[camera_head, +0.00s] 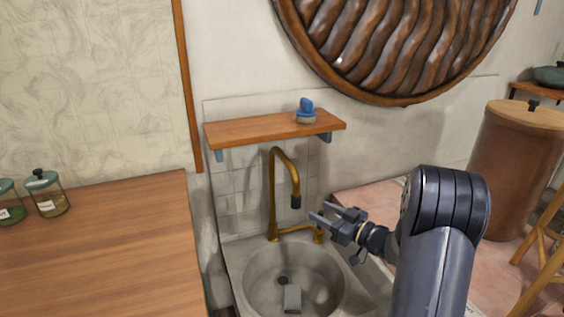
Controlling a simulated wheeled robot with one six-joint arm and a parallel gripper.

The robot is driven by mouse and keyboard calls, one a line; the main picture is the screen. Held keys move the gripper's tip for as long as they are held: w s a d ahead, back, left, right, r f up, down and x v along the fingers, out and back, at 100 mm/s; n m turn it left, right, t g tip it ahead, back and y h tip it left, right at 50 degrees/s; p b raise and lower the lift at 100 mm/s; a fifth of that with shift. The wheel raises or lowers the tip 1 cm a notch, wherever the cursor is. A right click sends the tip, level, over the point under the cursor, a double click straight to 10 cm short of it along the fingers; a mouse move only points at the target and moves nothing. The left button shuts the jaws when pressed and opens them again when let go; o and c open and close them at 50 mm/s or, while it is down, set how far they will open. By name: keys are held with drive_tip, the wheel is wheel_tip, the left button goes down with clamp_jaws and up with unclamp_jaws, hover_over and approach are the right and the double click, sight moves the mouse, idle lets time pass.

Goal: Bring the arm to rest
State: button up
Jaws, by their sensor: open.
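My gripper (326,216) is at the end of my dark grey arm, right of centre in the head view. Its two fingers are apart and point left, with nothing seen between them. It appears near the brass faucet (272,195) and its side lever, above the right side of the sink. I cannot tell whether it touches the lever. My arm comes up from the lower right and bends down toward the gripper.
A wooden shelf (250,129) above carries a blue-handled brush (306,112). A wooden counter (110,245) with glass jars (47,195) stands left. A large brown bin (510,165) and stool (547,240) stand right.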

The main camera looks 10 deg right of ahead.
sight(299, 202)
drive_tip(key=x, duration=1)
drive_tip(key=shift+s+b, duration=0.1)
drive_tip(key=shift+b, duration=0.2)
drive_tip(key=shift+a+f, duration=0.1)
drive_tip(key=shift+a, duration=0.2)
drive_tip(key=shift+s+a, duration=0.15)
drive_tip(key=shift+a, duration=0.05)
